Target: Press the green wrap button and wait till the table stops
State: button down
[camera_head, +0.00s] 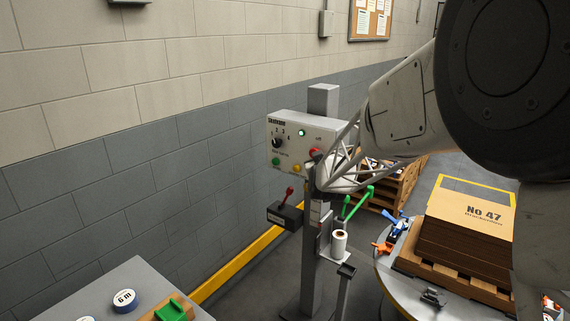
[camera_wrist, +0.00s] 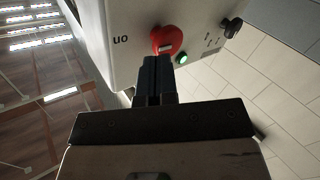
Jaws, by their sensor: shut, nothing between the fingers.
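The grey control box (camera_head: 330,136) stands on a post. A green button (camera_head: 276,161) is at its lower left, with a yellow button (camera_head: 296,168) to its right. A red mushroom knob (camera_head: 314,152) and a lit green lamp (camera_head: 302,133) are higher up. In the wrist view my gripper (camera_wrist: 155,60) is shut and empty, its tips close to the red knob (camera_wrist: 166,40) and lit lamp (camera_wrist: 183,59). I cannot tell whether they touch the box. The green button does not show there. The round table (camera_head: 398,286) carries a pallet with stacked brown sheets (camera_head: 463,243).
A lever box (camera_head: 285,214) with a red handle sits left of the post. A white roll (camera_head: 338,242) and green handle (camera_head: 357,201) are at the post. A grey bench (camera_head: 75,298) is at lower left. A yellow floor rail (camera_head: 235,268) runs along the wall.

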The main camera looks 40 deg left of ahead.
jog(key=n+y, duration=0.2)
send_near(275, 162)
jog(key=d+r, duration=0.3)
jog(key=r, duration=0.2)
jog(key=s+a+f+t+y, duration=0.1)
jog(key=s+a+f, duration=0.3)
jog(key=a, duration=0.5)
jog(key=shift+s+a+f+n+t+y, duration=0.15)
jog(key=shift+s+a+n+t+y, duration=0.2)
jog(key=shift+s+y, duration=0.4)
jog(key=shift+w+d, duration=0.15)
jog(key=w, duration=0.8)
jog(key=shift+w, duration=0.2)
